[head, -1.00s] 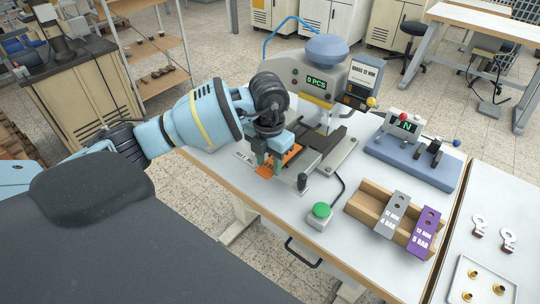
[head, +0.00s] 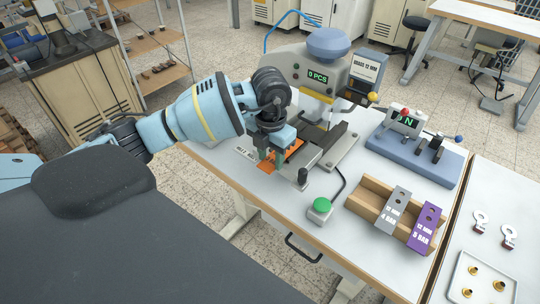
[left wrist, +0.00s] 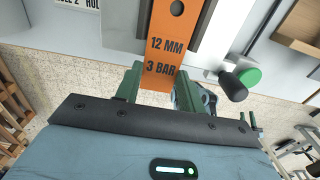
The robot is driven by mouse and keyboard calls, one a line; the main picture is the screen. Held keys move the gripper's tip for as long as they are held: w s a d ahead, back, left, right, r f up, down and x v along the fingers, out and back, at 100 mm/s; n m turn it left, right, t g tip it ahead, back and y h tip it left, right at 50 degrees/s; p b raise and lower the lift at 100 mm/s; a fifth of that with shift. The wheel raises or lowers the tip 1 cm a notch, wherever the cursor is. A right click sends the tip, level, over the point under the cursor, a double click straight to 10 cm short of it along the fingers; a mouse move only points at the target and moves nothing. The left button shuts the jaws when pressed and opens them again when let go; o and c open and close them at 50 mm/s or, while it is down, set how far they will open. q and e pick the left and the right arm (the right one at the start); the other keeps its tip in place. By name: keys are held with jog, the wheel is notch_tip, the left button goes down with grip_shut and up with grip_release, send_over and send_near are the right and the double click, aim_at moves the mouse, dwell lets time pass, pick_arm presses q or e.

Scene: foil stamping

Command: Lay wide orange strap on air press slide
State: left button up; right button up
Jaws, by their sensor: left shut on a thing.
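The wide orange strap (head: 291,149) lies low over the near side of the air press slide (head: 322,152), partly hidden by my gripper. In the left wrist view the strap (left wrist: 160,62) reads "12 MM 3 BAR" and has a hole near its far end. My left gripper (head: 270,161) is shut on the strap's near end, with green fingers on either side of it in the left wrist view (left wrist: 158,88). I cannot tell whether the strap touches the slide fully. My right gripper is not in view.
The air press (head: 314,75) stands behind, its display reading "0 PCS". A green button box (head: 320,211) sits in front. To the right are a wooden rack (head: 372,208) with a grey and a purple strap, and a blue fixture (head: 412,162). Bare table lies between.

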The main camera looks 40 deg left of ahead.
pick_arm(q)
jog(key=shift+w, duration=0.15)
jog(key=o, duration=1)
notch_tip(320, 180, up, 8)
jog(key=shift+f, duration=0.1)
dwell(0.5)
